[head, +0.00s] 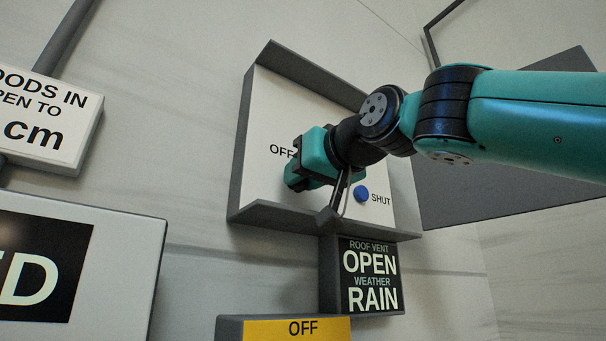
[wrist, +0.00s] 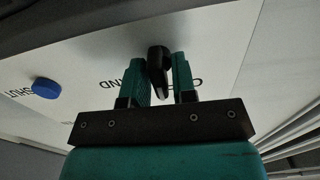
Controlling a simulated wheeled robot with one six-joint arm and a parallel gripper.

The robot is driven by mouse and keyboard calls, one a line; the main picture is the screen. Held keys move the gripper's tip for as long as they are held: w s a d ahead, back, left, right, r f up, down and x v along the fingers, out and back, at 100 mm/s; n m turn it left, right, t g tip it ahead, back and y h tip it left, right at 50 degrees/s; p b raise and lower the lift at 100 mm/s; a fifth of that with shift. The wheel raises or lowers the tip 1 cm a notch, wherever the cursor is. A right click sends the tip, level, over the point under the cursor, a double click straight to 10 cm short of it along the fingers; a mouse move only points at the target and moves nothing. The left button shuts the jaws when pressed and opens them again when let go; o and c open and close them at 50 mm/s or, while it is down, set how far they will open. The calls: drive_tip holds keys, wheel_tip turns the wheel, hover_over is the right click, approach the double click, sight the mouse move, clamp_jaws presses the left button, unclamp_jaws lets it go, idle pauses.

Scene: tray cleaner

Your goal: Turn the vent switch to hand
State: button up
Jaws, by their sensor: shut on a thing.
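The vent switch is a dark knob (wrist: 158,62) on a white panel (head: 262,110) with a grey raised frame. In the wrist view it stands between the two teal fingers of my gripper (head: 312,165), which is shut on it. The knob points roughly up and down in that view. In the head view my gripper and wrist hide the knob. An "OFF" label shows just left of my gripper. In the wrist view a label ending in "AND" shows upside down left of the fingers; another label is partly covered by them.
A blue button (head: 361,194) marked "SHUT" sits right of my gripper. Below the panel, a dark display (head: 370,275) reads roof vent OPEN, weather RAIN. A yellow "OFF" plate (head: 296,329) lies lower. The grey frame's lower edge is close under my wrist.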

drive_tip(key=m, duration=0.6)
drive_tip(key=shift+d+b, duration=0.1)
drive_tip(key=shift+b, duration=0.2)
drive_tip(key=m, duration=0.5)
drive_tip(key=shift+w+f, duration=0.1)
drive_tip(key=shift+f, duration=0.05)
drive_tip(key=shift+m, duration=0.4)
drive_tip(key=o, duration=0.7)
drive_tip(key=shift+d, duration=0.1)
